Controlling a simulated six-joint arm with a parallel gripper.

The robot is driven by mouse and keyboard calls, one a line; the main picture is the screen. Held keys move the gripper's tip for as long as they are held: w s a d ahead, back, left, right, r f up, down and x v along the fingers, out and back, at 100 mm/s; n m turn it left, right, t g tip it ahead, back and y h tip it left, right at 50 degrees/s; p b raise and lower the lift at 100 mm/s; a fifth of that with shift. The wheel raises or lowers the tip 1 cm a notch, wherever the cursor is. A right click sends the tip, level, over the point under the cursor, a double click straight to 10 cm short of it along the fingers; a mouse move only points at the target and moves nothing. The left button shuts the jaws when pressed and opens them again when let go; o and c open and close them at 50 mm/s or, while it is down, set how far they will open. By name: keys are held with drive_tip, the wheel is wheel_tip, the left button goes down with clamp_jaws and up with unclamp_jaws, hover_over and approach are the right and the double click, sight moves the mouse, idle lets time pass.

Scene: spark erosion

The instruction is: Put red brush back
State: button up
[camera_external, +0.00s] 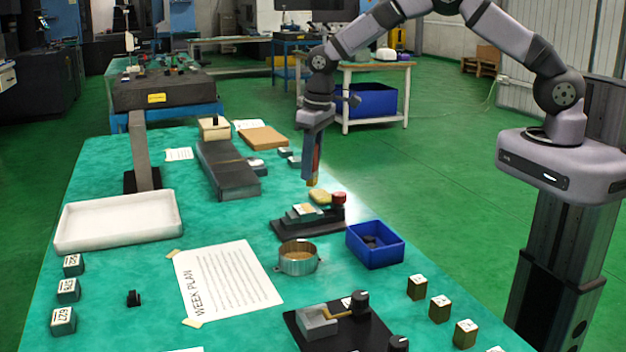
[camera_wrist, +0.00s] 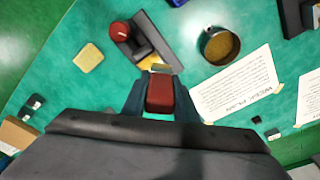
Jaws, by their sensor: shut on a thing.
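The red brush (camera_wrist: 160,94) is between the fingers of my gripper (camera_wrist: 160,98) in the wrist view, with its pale bristle end (camera_wrist: 160,68) pointing away from the wrist. In the external view my gripper (camera_external: 312,172) points down above the table, shut on the brush, and a yellowish tip shows at its lower end. Most of the brush is hidden there by the fingers. The brush is above the area around the yellow sponge (camera_external: 320,196) and the dark fixture with a red knob (camera_external: 339,198). I cannot tell the exact height.
A round metal dish (camera_external: 298,258) with tan contents and a blue bin (camera_external: 375,245) stand near the fixture. A white tray (camera_external: 117,220), a paper sheet (camera_external: 229,283) and several small numbered blocks lie around. A grey slab (camera_external: 228,168) lies behind. Green tabletop is clear between them.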

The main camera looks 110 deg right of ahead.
drive_tip(key=w+a+f+n+b, duration=0.1)
drive_tip(key=w+a+n+b, duration=0.3)
drive_tip(key=a+b, duration=0.1)
drive_tip(key=w+a+f+n+y+b, duration=0.1)
drive_tip(key=w+a+n+b, duration=0.3)
drive_tip(key=a, duration=0.3)
drive_tip(key=shift+w+a+f+n+b, duration=0.2)
drive_tip(key=shift+a+n+b, duration=0.25)
drive_tip(key=shift+b, duration=0.3)
drive_tip(key=shift+d, duration=0.15)
drive_tip(key=shift+f+p, duration=1.5)
drive_tip(key=shift+f, duration=3.5)
